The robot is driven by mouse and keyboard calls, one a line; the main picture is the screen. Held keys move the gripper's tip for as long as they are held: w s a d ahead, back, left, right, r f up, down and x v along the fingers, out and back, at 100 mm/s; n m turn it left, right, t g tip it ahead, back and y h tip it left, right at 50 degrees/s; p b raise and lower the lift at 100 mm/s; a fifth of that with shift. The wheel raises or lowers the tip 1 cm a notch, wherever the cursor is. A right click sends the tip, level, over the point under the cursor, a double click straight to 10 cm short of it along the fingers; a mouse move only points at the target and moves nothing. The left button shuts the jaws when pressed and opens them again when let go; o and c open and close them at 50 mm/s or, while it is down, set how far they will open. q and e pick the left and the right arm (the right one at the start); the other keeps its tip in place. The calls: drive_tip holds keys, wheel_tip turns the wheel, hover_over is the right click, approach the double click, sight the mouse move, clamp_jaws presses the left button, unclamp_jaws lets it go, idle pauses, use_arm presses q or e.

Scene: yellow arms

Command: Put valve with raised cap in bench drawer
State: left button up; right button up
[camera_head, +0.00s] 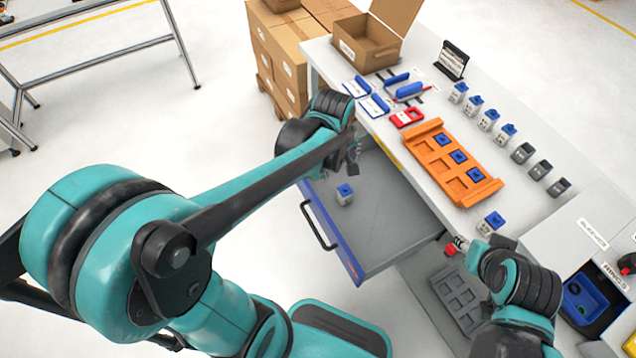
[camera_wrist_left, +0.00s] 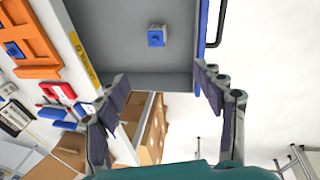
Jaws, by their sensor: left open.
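A small valve (camera_head: 345,198) with a pale body and a blue cap stands in the open bench drawer (camera_head: 385,235), near its left side. It also shows in the left wrist view (camera_wrist_left: 156,37), alone on the grey drawer floor. My left gripper (camera_head: 354,150) is over the drawer's back left edge, apart from the valve; in the left wrist view (camera_wrist_left: 160,85) its fingers are spread and empty. My right gripper (camera_head: 460,244) is at the bench's front edge, right of the drawer; its fingers are too small to read. A similar blue-capped valve (camera_head: 491,222) stands beside it on the bench.
An orange tray (camera_head: 436,162) with blue-topped parts lies on the bench. Several blue-capped valves and dark-topped ones (camera_head: 522,153) stand in a row behind it. Cardboard boxes (camera_head: 285,55) are stacked left of the bench. A grey tray (camera_head: 458,298) lies below the right arm.

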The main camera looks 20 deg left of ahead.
use_arm(q)
drive_tip(key=s+a+r+m+t, duration=0.1)
drive_tip(key=s+r+m+t, duration=0.3)
drive_tip(key=s+m, duration=0.7)
drive_tip(key=shift+s+a+r+m, duration=0.25)
drive_tip(key=shift+r+m, duration=0.15)
drive_tip(key=shift+r, duration=0.1)
